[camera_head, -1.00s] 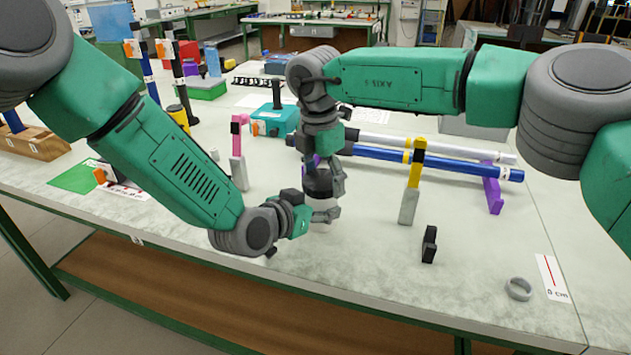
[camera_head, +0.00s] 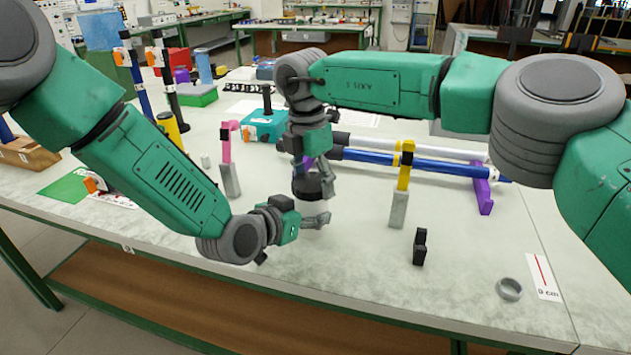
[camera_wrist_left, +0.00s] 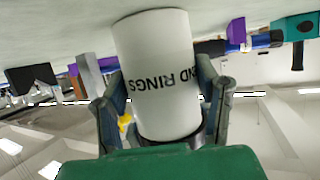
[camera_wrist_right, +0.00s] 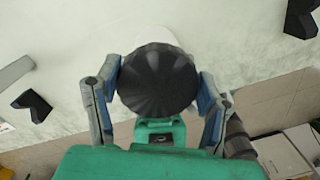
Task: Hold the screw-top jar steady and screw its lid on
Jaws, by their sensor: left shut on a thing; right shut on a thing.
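The screw-top jar (camera_head: 311,207) stands upright on the bench, white with dark lettering in the left wrist view (camera_wrist_left: 160,65). Its black ribbed lid (camera_head: 307,187) sits at the top of the jar; the right wrist view shows the lid (camera_wrist_right: 157,80) from above, with a little white jar behind it. My left gripper (camera_head: 314,221) is shut on the jar from the side, one finger on each side. My right gripper (camera_head: 318,178) comes down from above and is shut around the lid. I cannot tell how far the thread is engaged.
A black clip (camera_head: 420,247) and a grey ring (camera_head: 509,289) lie to the right, near the front edge. A yellow-and-grey upright (camera_head: 402,185) and a pink-and-grey upright (camera_head: 228,160) flank the jar. Blue and white rods (camera_head: 425,163) lie behind on purple supports (camera_head: 481,190).

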